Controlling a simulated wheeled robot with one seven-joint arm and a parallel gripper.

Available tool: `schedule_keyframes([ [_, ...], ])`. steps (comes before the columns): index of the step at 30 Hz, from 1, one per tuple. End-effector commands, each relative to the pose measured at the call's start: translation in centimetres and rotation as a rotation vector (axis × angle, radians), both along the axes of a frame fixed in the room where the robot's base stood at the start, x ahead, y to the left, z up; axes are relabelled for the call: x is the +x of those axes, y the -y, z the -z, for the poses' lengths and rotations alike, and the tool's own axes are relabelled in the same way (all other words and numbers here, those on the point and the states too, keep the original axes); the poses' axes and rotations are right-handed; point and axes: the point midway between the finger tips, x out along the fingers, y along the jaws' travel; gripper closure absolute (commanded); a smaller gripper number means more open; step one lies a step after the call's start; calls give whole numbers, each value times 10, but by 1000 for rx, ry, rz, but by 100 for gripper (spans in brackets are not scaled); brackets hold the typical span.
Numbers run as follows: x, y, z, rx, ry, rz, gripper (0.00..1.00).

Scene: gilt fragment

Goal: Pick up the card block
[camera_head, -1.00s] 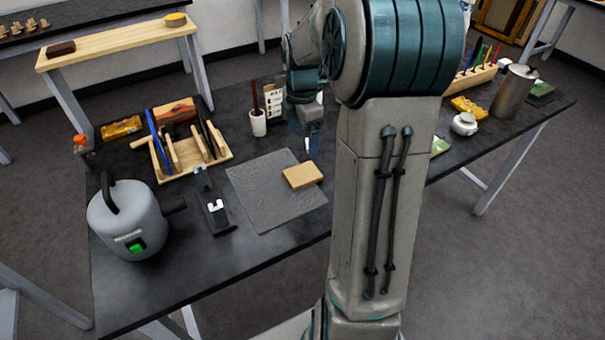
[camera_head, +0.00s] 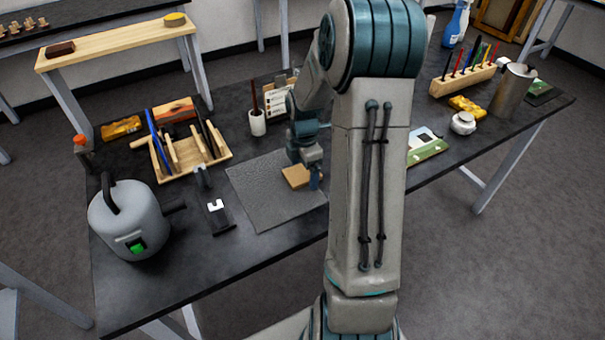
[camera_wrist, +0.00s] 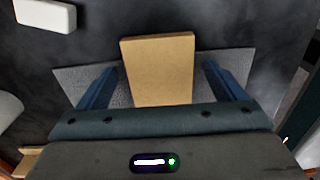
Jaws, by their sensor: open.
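The card block is a flat tan block (camera_head: 295,176) lying on a grey mat (camera_head: 262,212) near the front of the dark workbench. My gripper (camera_head: 308,180) is over the block's right part in the head view and hides some of it. In the wrist view the block (camera_wrist: 158,70) lies between the two blue fingers of my gripper (camera_wrist: 158,88), which are open, with a gap on each side. The fingers do not appear to touch it. The near end of the block is hidden behind the gripper body.
Left of the mat stand a black stand (camera_head: 214,212), a grey pot (camera_head: 128,220) and a wooden tool rack (camera_head: 180,165). Behind is a white cup (camera_head: 257,123) beside a card holder. A green-edged card (camera_head: 427,146) lies to the right. The mat's left part is bare.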

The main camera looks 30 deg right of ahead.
Motion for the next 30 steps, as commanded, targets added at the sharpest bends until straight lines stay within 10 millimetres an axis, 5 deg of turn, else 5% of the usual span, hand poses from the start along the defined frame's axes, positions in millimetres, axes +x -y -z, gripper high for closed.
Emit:
schedule_keyframes([
  [4,0,0,0,0,0,1,14],
  [9,0,0,-1,0,0,1,60],
  [22,1,0,-7,-1,3,1,60],
  [30,-1,7,-46,-3,5,6,60],
])
